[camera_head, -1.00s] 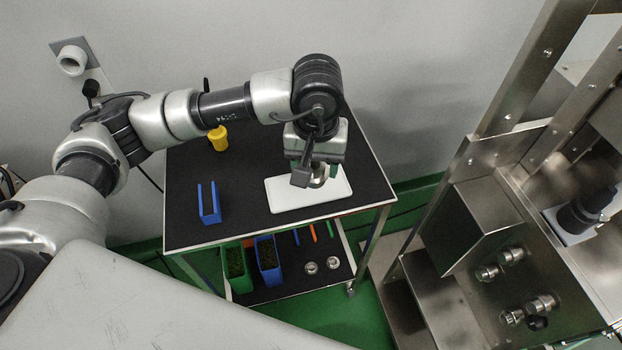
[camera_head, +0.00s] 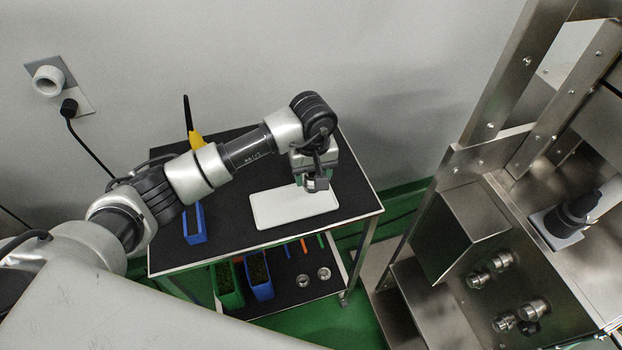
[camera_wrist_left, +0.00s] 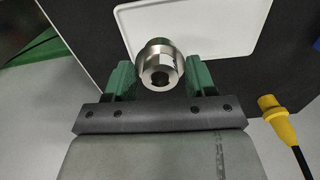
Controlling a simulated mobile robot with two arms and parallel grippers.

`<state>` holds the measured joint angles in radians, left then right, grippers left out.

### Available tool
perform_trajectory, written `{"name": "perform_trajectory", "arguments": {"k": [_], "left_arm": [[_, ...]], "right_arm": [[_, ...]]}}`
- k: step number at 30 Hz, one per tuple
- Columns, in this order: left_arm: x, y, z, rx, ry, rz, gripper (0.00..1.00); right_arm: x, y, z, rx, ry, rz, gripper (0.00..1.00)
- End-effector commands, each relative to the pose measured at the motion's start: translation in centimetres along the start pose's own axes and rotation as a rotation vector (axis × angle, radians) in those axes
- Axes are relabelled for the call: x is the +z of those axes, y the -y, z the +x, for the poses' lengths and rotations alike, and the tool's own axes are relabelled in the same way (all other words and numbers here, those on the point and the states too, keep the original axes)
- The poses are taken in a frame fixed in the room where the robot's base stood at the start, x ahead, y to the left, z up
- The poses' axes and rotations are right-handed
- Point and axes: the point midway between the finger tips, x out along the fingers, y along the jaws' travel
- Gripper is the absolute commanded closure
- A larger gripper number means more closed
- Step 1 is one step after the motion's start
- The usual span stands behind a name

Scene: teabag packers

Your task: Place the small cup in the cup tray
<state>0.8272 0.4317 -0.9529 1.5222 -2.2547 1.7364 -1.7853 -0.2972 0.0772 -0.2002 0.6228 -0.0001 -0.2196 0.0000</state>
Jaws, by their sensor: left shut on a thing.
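The small cup (camera_wrist_left: 158,65) is a shiny metal cup with a dark round opening, seen in the left wrist view. My left gripper (camera_wrist_left: 160,75) has its green fingers on either side of the cup and is shut on it. In the head view my left gripper (camera_head: 314,182) is over the far right part of the white cup tray (camera_head: 280,212), which lies on the black table top. The tray also shows in the left wrist view (camera_wrist_left: 215,30). I cannot tell whether the cup touches the tray. My right gripper is not in view.
A blue holder (camera_head: 195,228) and a yellow-handled tool (camera_head: 196,139) stand on the table's left side. The lower shelf holds green (camera_head: 227,290) and blue (camera_head: 261,280) bins and two metal cups (camera_head: 313,277). A steel machine (camera_head: 500,250) stands at the right.

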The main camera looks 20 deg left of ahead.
Motion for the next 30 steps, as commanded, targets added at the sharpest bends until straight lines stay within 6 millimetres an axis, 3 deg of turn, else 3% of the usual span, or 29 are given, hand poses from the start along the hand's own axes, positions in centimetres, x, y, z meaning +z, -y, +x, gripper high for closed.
{"name": "perform_trajectory", "arguments": {"k": [10, 23, 24, 28, 30], "left_arm": [[-0.3, 0.1, 3.7, 0.000, 0.003, 0.000, 0.70], [-0.3, 0.1, 4.7, 0.001, -0.002, 0.002, 0.70], [-0.3, 0.1, 4.6, 0.001, -0.001, 0.002, 0.42], [-0.3, 0.1, 4.5, 0.001, -0.001, 0.002, 0.22], [-0.3, 0.1, 4.5, 0.001, -0.001, 0.001, 0.19]], "right_arm": [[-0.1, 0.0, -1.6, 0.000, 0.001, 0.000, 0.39], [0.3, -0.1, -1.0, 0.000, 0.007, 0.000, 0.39], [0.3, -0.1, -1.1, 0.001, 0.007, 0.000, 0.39], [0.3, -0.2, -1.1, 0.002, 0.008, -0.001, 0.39], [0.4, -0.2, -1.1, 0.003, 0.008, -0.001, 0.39]]}}
